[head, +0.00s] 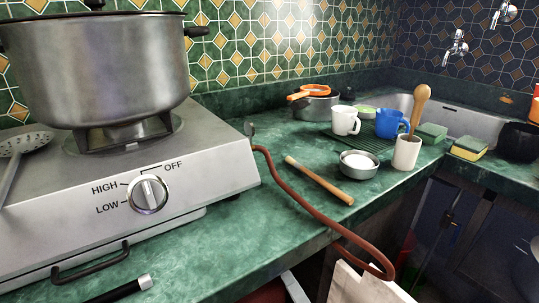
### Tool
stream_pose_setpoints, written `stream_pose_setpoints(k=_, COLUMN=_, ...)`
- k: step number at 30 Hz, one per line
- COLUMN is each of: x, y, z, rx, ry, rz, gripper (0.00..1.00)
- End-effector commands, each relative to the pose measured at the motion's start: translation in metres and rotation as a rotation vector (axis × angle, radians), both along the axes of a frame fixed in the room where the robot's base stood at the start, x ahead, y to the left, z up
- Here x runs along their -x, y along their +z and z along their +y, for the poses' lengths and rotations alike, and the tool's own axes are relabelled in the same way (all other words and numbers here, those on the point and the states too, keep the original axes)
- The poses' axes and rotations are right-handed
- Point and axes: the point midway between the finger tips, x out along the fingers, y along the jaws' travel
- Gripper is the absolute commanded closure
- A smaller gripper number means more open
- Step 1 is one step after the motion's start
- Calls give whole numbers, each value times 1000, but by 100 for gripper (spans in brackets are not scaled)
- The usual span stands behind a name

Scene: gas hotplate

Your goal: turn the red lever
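I see no thing that is clearly a red lever. A silver gas hotplate (220,158) stands on the green counter at the left. Its round silver knob (148,194) is on the front panel, with OFF, HIGH and LOW printed around it. A reddish-brown hose (300,202) runs from the hotplate's right side across the counter and over its front edge. A small grey upright part (249,129) is near the hose's hotplate end. A red surface (268,293) shows partly below the counter at the bottom edge; what it is cannot be told. My gripper is not in view.
A large steel pot (98,70) stands on the burner. A wooden stick (319,180), a metal bowl (358,164), a white mug (345,120), a blue mug (389,123) and a beige cup (406,152) are right. The front counter (230,235) has clear room.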

Motion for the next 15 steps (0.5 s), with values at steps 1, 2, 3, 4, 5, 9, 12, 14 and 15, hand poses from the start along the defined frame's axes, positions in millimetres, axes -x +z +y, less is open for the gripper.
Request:
stream_pose_setpoints(k=1, x=11, y=-4, z=-12, rx=67, ry=-39, rz=-20, gripper=67)
stream_pose_setpoints(k=2, x=18, y=-5, z=-19, rx=113, ry=-63, rz=-36, gripper=67)
stream_pose_setpoints(k=3, x=27, y=-7, z=-29, rx=171, ry=-94, rz=-53, gripper=67)
stream_pose_setpoints(k=4, x=34, y=-8, z=-36, rx=212, ry=-115, rz=-66, gripper=67)
stream_pose_setpoints(k=5, x=42, y=-10, z=-42, rx=255, ry=-135, rz=-77, gripper=67)
stream_pose_setpoints(k=9, x=86, y=-13, z=-75, rx=459, ry=-225, rz=-123, gripper=67)
stream_pose_setpoints(k=12, x=124, y=-12, z=-95, rx=613, ry=-275, rz=-151, gripper=67)
stream_pose_setpoints(k=14, x=146, y=-10, z=-106, rx=703, ry=-299, rz=-166, gripper=67)
stream_pose_setpoints(k=15, x=161, y=-7, z=-112, rx=760, ry=-311, rz=-175, gripper=67)
